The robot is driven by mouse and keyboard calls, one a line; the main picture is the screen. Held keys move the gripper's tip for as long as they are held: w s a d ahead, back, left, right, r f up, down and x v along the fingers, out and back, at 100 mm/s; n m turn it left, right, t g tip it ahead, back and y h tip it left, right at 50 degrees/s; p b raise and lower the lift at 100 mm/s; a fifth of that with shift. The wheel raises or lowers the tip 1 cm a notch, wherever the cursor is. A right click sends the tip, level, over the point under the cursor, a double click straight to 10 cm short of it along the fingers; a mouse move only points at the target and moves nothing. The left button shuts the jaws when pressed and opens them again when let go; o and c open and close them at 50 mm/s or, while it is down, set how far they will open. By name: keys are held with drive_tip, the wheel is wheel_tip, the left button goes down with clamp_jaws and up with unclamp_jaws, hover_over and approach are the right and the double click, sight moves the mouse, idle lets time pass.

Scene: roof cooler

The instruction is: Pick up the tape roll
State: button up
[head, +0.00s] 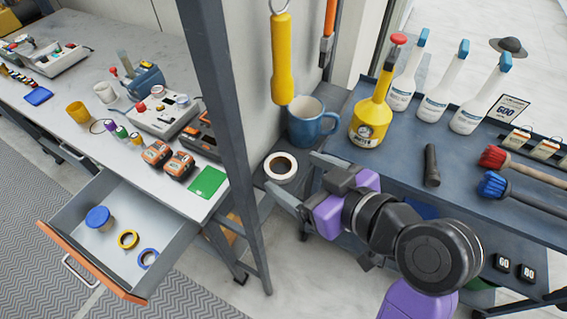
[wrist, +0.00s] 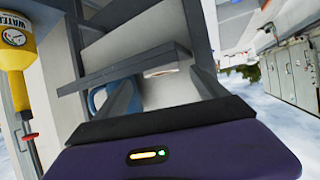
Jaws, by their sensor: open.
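A white tape roll (head: 280,167) with a brown core lies flat on the dark bench corner, left of and below the blue mug. In the wrist view only a thin pale edge of the tape roll (wrist: 160,72) shows between the fingers. My gripper (head: 290,169) is open and empty. In the head view its fingertips lie on either side of the roll; whether they touch it I cannot tell. In the wrist view the two fingers (wrist: 160,75) spread wide.
A blue mug (head: 312,122) stands close behind the tape roll and also shows in the wrist view (wrist: 97,98). A grey post (head: 228,110) rises to the left. A yellow bottle (head: 371,120) and white spray bottles (head: 435,98) stand on the bench. The drawer (head: 95,260) juts out.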

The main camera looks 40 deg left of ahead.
sight(274, 161)
drive_tip(key=shift+p+x, duration=0.35)
drive_tip(key=shift+x, duration=1.6)
drive_tip(key=shift+r, duration=0.1)
drive_tip(key=c, duration=1.4)
drive_tip(key=shift+c, duration=0.2)
drive_tip(key=shift+r, duration=0.1)
